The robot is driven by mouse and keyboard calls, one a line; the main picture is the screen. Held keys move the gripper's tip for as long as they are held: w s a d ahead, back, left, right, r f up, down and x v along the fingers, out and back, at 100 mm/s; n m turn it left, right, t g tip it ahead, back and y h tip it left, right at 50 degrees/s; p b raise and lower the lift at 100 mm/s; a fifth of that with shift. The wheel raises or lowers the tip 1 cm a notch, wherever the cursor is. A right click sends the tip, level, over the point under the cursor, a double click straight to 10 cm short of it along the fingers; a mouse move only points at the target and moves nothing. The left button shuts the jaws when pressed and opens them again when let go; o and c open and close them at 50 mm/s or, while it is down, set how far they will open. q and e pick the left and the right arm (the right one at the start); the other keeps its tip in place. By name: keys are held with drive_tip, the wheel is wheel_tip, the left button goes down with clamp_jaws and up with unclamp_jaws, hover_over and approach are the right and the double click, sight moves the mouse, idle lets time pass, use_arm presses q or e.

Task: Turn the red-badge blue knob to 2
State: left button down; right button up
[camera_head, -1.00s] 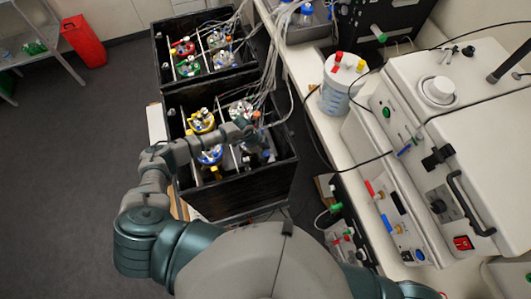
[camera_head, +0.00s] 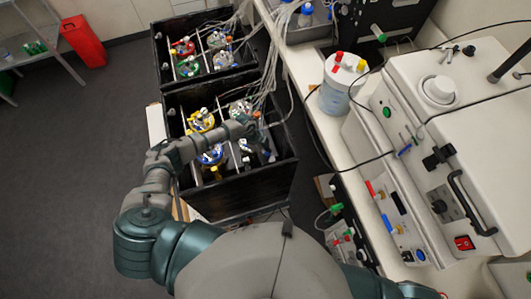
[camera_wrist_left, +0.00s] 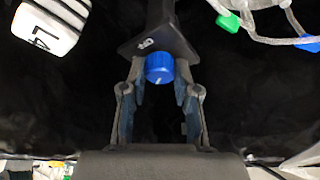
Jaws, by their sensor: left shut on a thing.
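The blue knob (camera_wrist_left: 159,68) shows in the left wrist view, with a white pointer line near its lower edge. It sits at the end of a dark holder (camera_wrist_left: 158,40) that bears a small white mark. My left gripper (camera_wrist_left: 160,85) has one finger on each side of the knob and is shut on it. In the head view, my left gripper (camera_head: 250,131) is over the right part of the nearer black box (camera_head: 240,190), and the knob is hidden there. No red badge can be made out on the holder. My right gripper is out of view.
The nearer box holds bottles with yellow and blue parts (camera_head: 209,156) and several tubes. A second black box (camera_head: 160,60) stands behind it. A bench with a white container (camera_head: 336,95) and machines (camera_head: 470,120) is at right. The floor at left is open.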

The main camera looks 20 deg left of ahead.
use_arm(q)
drive_tip(key=shift+w+m+g, duration=0.1)
drive_tip(key=shift+m+g, duration=0.2)
drive_tip(key=shift+m, duration=0.6)
drive_tip(key=c, duration=0.9)
unclamp_jaws()
drive_tip(key=shift+o, duration=0.2)
drive_tip(key=v, duration=1.2)
drive_tip(key=shift+f, duration=0.1)
